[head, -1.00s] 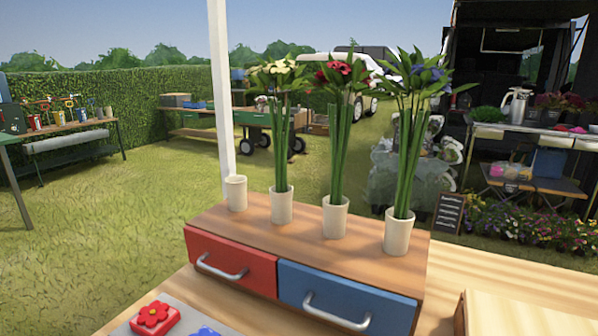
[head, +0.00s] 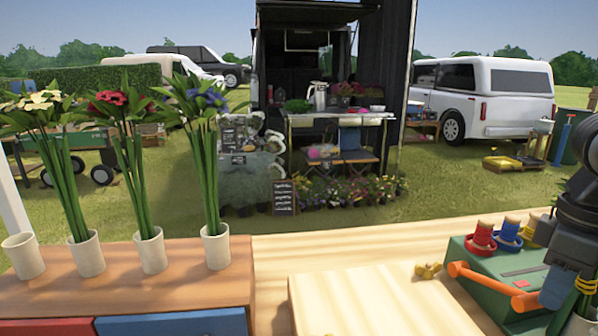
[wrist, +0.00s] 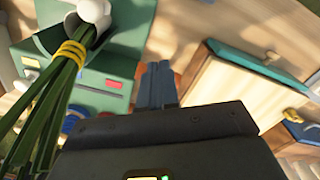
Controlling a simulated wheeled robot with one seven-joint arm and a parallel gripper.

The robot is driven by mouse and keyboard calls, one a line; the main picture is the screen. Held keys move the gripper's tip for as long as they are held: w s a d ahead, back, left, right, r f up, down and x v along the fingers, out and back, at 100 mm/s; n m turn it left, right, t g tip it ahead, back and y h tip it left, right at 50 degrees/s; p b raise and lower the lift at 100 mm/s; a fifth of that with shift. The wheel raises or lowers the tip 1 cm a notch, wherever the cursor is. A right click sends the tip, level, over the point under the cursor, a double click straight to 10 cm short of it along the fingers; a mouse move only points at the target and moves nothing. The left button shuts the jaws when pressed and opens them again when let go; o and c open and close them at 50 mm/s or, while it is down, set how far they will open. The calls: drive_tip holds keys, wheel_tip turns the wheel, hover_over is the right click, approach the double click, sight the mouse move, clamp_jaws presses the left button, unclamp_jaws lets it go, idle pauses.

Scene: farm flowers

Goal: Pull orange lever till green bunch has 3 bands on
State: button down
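The orange lever (head: 488,284) lies across the front of a green box (head: 470,254) at the right in the head view. My gripper (head: 556,288) is beside the lever's right end; its blue fingertips also show in the wrist view (wrist: 158,84), side by side, and look shut with nothing visible between them. The green bunch (wrist: 45,105) is at the left in the wrist view, its stems tilted, with yellow bands (wrist: 70,50) around them near a white end. The bands lie too close together to count. Green stems also show at the head view's right edge (head: 587,290).
Red (head: 481,238) and blue (head: 508,236) spools stand on the box. A small yellow piece (head: 428,271) lies beside it. A pale board (head: 365,303) is in front. Flower vases stand on the drawer unit (head: 190,290) at left.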

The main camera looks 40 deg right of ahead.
wheel_tip(320, 180, up, 10)
drive_tip(key=s+p, duration=0.1)
drive_tip(key=p, duration=0.7)
drive_tip(key=shift+a, duration=0.35)
drive_tip(key=shift+s+f, duration=0.1)
drive_tip(key=shift+f, duration=0.15)
